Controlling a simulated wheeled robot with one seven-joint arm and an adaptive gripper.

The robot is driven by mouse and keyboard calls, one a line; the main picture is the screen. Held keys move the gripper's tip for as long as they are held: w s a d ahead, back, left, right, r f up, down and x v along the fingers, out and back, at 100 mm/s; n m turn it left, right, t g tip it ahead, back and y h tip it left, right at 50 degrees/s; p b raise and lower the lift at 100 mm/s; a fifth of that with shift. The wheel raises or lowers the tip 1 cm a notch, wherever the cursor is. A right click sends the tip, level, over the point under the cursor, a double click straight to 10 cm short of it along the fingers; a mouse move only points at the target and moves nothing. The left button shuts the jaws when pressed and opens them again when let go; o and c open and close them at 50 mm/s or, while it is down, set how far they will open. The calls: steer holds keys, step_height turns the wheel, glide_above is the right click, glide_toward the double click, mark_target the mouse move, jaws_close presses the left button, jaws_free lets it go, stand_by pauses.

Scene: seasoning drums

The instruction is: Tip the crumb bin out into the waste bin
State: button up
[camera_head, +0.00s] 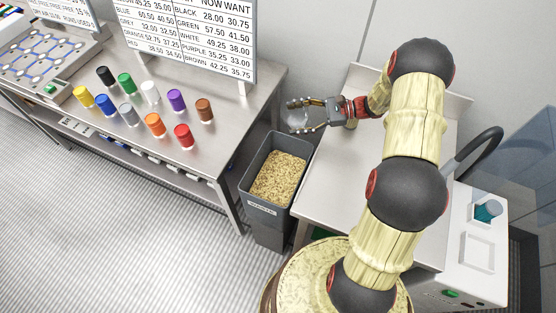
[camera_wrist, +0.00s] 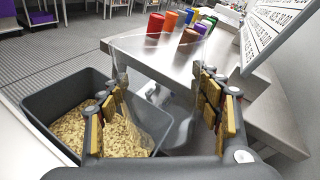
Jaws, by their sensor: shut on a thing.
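My gripper (camera_head: 306,115) is shut on a clear, see-through container, the crumb bin (camera_head: 297,117). It also shows between the fingers in the wrist view (camera_wrist: 162,58). I see no crumbs in the crumb bin, but its clear walls are hard to make out and I cannot tell its tilt exactly. The waste bin (camera_head: 257,210) is a tall grey open bin with a white label, holding a bed of tan crumbs (camera_head: 278,178). It is at the left in the wrist view (camera_wrist: 60,95). My gripper is above and behind the waste bin's far edge in the head view.
A steel table (camera_head: 230,110) at the left holds several coloured drums, including a red one (camera_head: 183,137) and a brown one (camera_head: 204,110), and upright number boards (camera_head: 210,40). A steel bench (camera_head: 335,190) stands right of the waste bin. A white machine (camera_head: 475,245) is at the right.

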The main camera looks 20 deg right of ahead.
mark_target(300, 101)
steer(key=r+p, duration=0.1)
steer(key=d+r+m+y+p, duration=0.1)
steer(key=r, duration=0.1)
steer(key=w+r+m+y+p, duration=0.1)
steer(key=shift+d+r, duration=0.25)
steer(key=shift+r, duration=0.05)
steer(key=shift+w+d+r+m+y+p, duration=0.15)
steer(key=shift+r+m+y+p, duration=0.25)
steer(key=shift+r+m+p, duration=0.3)
steer(key=shift+r, duration=0.15)
